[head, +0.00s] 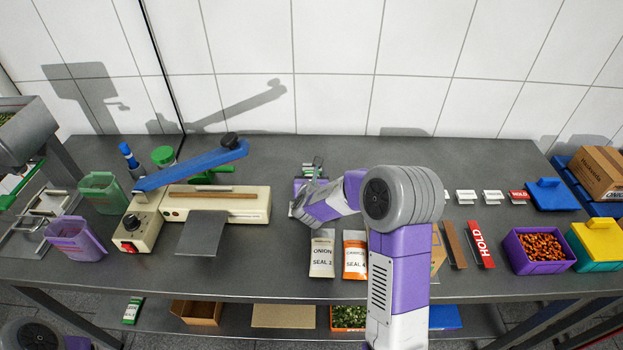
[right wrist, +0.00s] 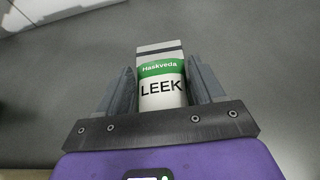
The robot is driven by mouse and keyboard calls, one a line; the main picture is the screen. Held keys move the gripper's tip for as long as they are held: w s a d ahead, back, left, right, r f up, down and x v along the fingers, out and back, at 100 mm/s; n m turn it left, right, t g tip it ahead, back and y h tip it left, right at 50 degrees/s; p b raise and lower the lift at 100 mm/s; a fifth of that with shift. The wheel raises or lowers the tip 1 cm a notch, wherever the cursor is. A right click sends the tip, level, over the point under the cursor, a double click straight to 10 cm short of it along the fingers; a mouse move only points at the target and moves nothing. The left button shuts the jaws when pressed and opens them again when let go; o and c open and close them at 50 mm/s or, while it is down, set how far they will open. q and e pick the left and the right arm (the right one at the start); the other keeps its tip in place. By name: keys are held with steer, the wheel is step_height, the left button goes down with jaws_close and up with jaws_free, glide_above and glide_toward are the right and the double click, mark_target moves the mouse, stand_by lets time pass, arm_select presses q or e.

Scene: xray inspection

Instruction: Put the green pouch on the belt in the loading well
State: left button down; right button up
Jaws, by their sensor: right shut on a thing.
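My right gripper (head: 314,170) reaches over the middle of the table, its arm coming in from the lower right. In the right wrist view the gripper (right wrist: 164,82) is shut on a white pouch with a green band (right wrist: 160,90), lettered "Haskveda LEEK". The pouch sits between both fingers; in the head view it is mostly hidden by the hand. I cannot make out a belt or loading well in either view. My left gripper is not in view; only part of that arm shows at the lower left.
A cream sealing machine (head: 235,204) with a blue lever (head: 190,166) stands to the left. Onion (head: 321,256) and carrot (head: 355,258) pouches lie near the front edge. A purple tub (head: 515,257) and red HOLD sign (head: 480,243) are to the right. A green-white packet (head: 133,310) lies below.

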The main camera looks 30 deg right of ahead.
steer(key=shift+f, duration=0.1)
steer(key=o, duration=1.1)
steer(key=shift+o, duration=0.2)
